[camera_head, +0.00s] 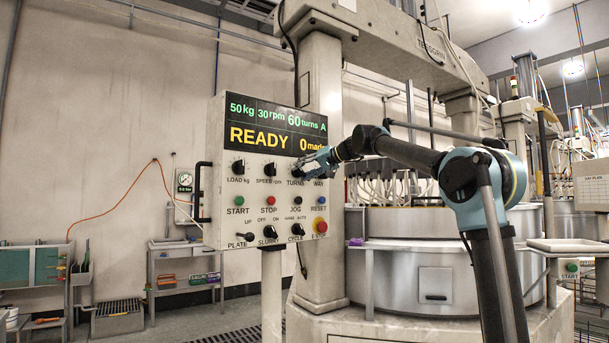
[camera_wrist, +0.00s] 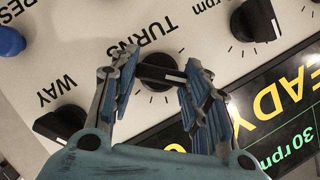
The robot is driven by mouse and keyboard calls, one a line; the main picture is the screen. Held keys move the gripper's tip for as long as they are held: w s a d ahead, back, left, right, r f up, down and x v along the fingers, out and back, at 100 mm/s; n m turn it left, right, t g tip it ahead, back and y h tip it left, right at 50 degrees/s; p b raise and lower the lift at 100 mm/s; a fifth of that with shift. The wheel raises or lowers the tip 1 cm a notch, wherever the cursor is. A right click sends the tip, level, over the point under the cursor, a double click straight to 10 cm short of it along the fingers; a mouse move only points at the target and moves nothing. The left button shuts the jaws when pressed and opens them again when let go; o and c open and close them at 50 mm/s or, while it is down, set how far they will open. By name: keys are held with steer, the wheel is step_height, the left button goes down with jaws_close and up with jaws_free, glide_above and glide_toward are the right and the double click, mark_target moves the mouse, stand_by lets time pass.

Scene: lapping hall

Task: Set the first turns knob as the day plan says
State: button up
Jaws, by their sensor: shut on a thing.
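The control panel (camera_head: 216,210) stands at the left of the machine, and its display (camera_head: 276,125) reads 50 kg, 30 rpm, 60 turns, A, READY and 0 made. My gripper (camera_head: 304,168) is at the TURNS knob, which it mostly hides in the head view. In the wrist view, my gripper (camera_wrist: 158,85) has its blue fingers on either side of the black TURNS knob (camera_wrist: 158,72) and is shut on it. The knob's white mark shows near the right finger.
Beside TURNS are the SPEED knob (camera_head: 270,169) and the WAY knob (camera_wrist: 60,124). Below are the START button (camera_head: 239,201), STOP button (camera_head: 270,201) and red E-STOP (camera_head: 320,225). A black handle (camera_head: 200,192) sticks out at the panel's left edge.

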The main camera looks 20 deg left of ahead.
steer(key=shift+w+d+m, duration=0.1)
steer(key=shift+w+m, duration=0.05)
steer(key=shift+m, duration=0.15)
stand_by(0.4)
steer(key=o, duration=1.1)
steer(key=shift+f, duration=0.1)
steer(key=shift+c, duration=0.2)
steer(key=v, duration=1.2)
steer(key=shift+w+d+f, duration=0.1)
steer(key=shift+f, duration=0.1)
